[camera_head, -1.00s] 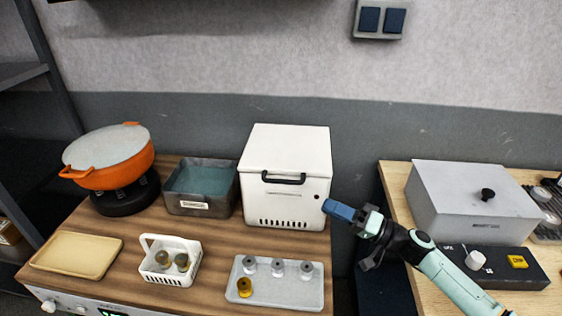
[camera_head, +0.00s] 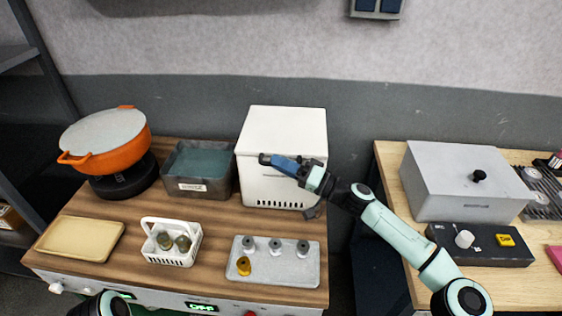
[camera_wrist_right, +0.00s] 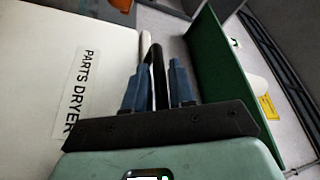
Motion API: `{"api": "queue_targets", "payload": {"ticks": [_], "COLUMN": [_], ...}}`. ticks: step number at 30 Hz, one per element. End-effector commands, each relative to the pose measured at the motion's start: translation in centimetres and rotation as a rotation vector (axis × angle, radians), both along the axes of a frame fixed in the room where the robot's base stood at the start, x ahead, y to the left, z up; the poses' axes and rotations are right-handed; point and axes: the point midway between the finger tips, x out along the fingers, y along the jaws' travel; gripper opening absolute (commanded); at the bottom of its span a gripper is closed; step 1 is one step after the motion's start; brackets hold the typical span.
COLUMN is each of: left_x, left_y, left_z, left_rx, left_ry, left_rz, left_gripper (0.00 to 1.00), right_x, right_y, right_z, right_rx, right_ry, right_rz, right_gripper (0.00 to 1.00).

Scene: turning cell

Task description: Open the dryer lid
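The parts dryer is a white box (camera_head: 285,130) at the back of the wooden bench; its lid looks closed. Its dark handle (camera_head: 265,159) is on the front, mostly covered by my right gripper (camera_head: 275,161). In the right wrist view, the handle (camera_wrist_right: 157,72) stands between the two blue fingers of my right gripper (camera_wrist_right: 154,78). Whether the fingers press on it or stand just clear is hard to tell. The dryer's white face with its "PARTS DRYER" label (camera_wrist_right: 76,92) is at the left there. My left gripper is out of view.
A grey tray with several small parts (camera_head: 285,268) and a white basket (camera_head: 170,258) lie in front of the dryer. A grey metal bin (camera_head: 198,193) and an orange pot (camera_head: 118,160) stand to its left. A grey box (camera_head: 455,190) is on the right bench.

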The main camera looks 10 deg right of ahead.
Motion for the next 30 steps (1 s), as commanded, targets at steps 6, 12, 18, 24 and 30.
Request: {"api": "queue_targets", "payload": {"ticks": [6,12,18,24,30], "left_x": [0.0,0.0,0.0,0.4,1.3], "left_y": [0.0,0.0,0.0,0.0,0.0], "left_z": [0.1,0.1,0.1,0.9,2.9], "left_rx": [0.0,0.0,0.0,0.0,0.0], "left_ry": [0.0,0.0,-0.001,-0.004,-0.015], "left_rz": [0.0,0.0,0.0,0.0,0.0], "left_gripper": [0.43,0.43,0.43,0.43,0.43], "right_x": [0.2,0.2,0.2,0.2,0.6], "right_y": [0.3,0.3,0.3,0.3,0.2], "right_z": [0.0,0.0,0.1,1.6,5.3], "right_rx": [0.0,0.0,0.0,0.005,0.025], "right_ry": [0.0,0.0,0.001,0.037,0.143], "right_rz": [-0.001,-0.001,0.0,-0.001,-0.001], "right_gripper": [0.24,0.0,0.0,0.0,0.0]}}
